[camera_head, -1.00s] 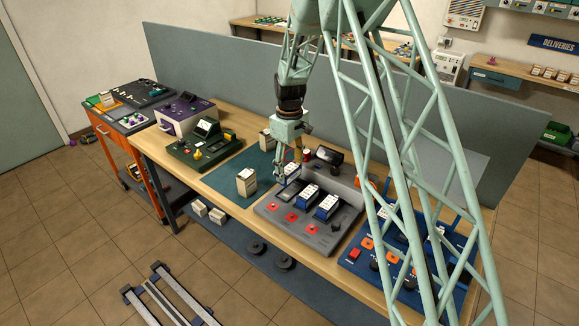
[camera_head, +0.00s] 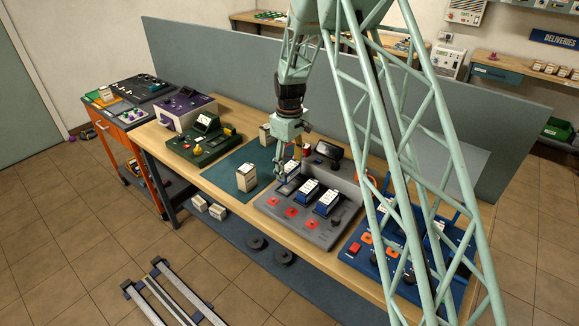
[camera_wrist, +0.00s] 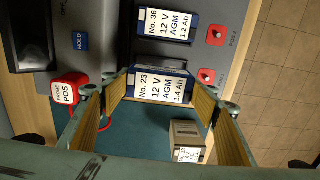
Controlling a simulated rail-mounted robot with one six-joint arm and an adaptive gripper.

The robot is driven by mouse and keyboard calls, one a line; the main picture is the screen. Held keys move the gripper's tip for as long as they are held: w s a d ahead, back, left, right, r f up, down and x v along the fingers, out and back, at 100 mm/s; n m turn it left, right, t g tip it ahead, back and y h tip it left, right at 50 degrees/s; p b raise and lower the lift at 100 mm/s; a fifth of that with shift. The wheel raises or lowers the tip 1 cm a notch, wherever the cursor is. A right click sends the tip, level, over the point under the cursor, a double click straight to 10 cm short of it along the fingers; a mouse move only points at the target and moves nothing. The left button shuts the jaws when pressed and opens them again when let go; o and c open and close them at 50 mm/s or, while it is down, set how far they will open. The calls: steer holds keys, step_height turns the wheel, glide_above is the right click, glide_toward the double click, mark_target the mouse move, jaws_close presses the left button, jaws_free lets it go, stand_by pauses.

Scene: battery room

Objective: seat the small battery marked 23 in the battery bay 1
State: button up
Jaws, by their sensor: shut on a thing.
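The small battery marked 23 (camera_wrist: 160,88) has a white label and blue sides. It sits between the two pads of my gripper (camera_wrist: 160,100) in the wrist view. In the head view my gripper (camera_head: 282,178) is shut on it, low over the leftmost bay of the grey charging station (camera_head: 322,238). That bay lines up with the leftmost red button. The gripper hides most of the battery there. I cannot tell whether its base touches the bay floor.
Two blue batteries with white tops (camera_head: 308,190) (camera_head: 327,203) fill the other bays; the adjacent one reads No. 36 (camera_wrist: 167,27). A cream battery (camera_head: 246,178) stands on the teal mat (camera_head: 222,178).

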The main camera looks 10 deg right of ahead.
mark_target(290, 177)
steer(key=shift+f+b, duration=0.65)
steer(key=shift+f, duration=1.3)
steer(key=shift+f+b, duration=0.6)
steer(key=shift+f, duration=0.05)
stand_by(1.5)
steer(key=o, duration=0.9)
steer(key=shift+r+p, duration=2.05)
steer(key=shift+r, duration=3.45)
